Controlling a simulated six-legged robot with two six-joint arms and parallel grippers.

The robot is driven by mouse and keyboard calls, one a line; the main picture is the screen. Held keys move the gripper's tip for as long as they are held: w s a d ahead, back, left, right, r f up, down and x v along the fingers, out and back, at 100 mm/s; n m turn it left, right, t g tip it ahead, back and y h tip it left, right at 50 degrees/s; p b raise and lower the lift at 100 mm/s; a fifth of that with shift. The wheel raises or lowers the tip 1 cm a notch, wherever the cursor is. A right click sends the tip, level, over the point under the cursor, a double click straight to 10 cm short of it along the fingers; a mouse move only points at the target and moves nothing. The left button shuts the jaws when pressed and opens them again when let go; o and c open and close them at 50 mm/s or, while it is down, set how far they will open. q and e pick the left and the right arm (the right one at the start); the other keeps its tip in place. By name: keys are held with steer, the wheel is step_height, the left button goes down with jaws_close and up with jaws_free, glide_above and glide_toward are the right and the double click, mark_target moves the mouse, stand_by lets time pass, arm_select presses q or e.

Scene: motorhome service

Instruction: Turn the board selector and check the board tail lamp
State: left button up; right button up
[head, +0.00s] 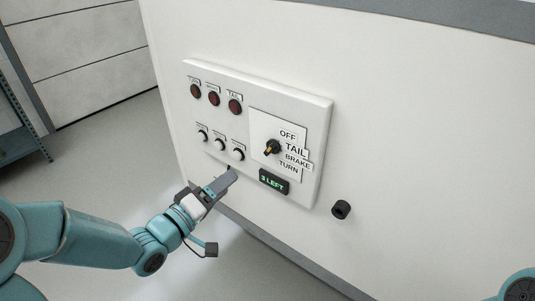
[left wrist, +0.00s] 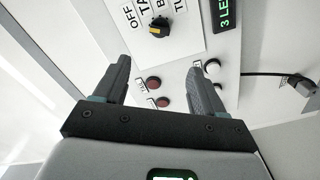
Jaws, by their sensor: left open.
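The white board (head: 322,125) is mounted on a white wall. Its black selector (head: 272,147) has a yellow mark and stands beside the words OFF, TAIL, BRAKE and TURN; I cannot tell which word it points at. The tail lamp (head: 235,107), under a TAIL label, is dark red and looks unlit, like the two lamps to its left. My left gripper (head: 231,175) is open and empty, below the board's lower edge and apart from the selector. In the left wrist view the selector (left wrist: 159,27) is beyond the open fingers (left wrist: 159,66). My right gripper is out of view.
Three round controls (head: 220,144) sit below the lamps. A small display (head: 273,182) reads "3 LEFT" in green. A black fitting (head: 341,209) sticks out of the wall right of the board. A shelf (head: 22,125) stands far left; the floor between is clear.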

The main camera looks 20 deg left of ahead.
mark_target(267, 151)
arm_select(q)
steer(key=p+x, duration=0.2)
steer(key=x, duration=1.3)
steer(key=shift+w+d, duration=0.1)
steer(key=shift+d, duration=0.05)
